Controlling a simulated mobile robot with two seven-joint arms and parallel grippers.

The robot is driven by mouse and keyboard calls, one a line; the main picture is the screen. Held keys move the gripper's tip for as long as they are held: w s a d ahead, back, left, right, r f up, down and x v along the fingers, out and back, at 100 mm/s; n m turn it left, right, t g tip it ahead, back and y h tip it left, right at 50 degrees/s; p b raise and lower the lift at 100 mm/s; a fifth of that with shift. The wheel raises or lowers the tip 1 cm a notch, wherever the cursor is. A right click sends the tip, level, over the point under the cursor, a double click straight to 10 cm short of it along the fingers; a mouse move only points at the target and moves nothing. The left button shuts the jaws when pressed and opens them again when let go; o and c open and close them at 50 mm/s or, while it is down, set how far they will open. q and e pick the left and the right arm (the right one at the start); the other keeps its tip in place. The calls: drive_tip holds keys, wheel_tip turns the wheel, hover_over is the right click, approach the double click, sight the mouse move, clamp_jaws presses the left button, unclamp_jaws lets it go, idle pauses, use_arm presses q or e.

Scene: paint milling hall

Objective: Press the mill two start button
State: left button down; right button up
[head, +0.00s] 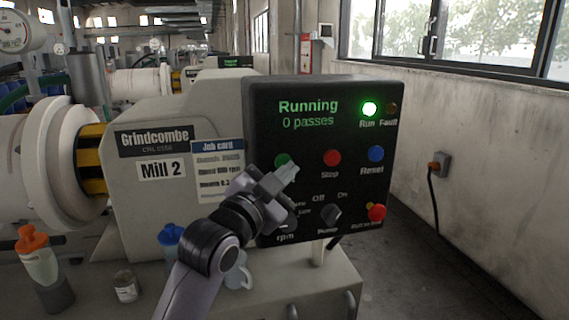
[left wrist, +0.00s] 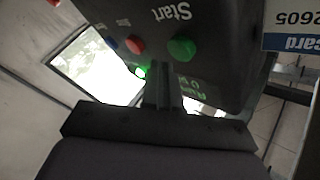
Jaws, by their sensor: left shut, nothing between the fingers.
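The black control panel (head: 320,125) of Mill 2 faces me, and its display reads "Running, 0 passes". The green Run lamp (head: 369,109) is lit. The green start button (head: 282,159) is partly hidden behind my left gripper (head: 290,170), which is shut and empty in front of the panel's left part. In the left wrist view, the upside-down Start label stands by the green start button (left wrist: 181,48), and the shut fingers (left wrist: 163,90) point toward the panel near it. I cannot tell whether they touch it. My right gripper is not in view.
A red Stop button (head: 332,158) and a blue Reset button (head: 376,153) sit to the right of Start. Knobs and a red emergency button (head: 377,212) are below. Bottles (head: 38,262) and a small jar (head: 126,286) stand at the lower left. A job card (head: 218,170) is left of the panel.

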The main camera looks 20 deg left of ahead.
use_arm(q)
drive_tip(key=shift+s+d, duration=0.7)
drive_tip(key=shift+s, duration=0.3)
drive_tip(key=shift+s+d, duration=0.65)
drive_tip(key=shift+s, duration=0.35)
wheel_tip(320, 180, down, 15)
drive_tip(key=s+a+n+g, duration=0.1)
drive_tip(key=n+g, duration=0.1)
drive_tip(key=g, duration=0.1)
drive_tip(key=s+a+f+n+g, duration=0.2)
drive_tip(key=s+f, duration=0.8)
drive_tip(key=f, duration=0.4)
drive_tip(key=s+a+f+n+g+y, duration=0.1)
drive_tip(key=s+a+f+n+g, duration=0.1)
drive_tip(key=s+f, duration=0.9)
wheel_tip(320, 180, down, 3)
drive_tip(key=shift+f+n+g+y, duration=0.15)
drive_tip(key=shift+n+g+y, duration=0.15)
drive_tip(key=shift+n+g, duration=0.4)
drive_tip(key=shift+s, duration=0.1)
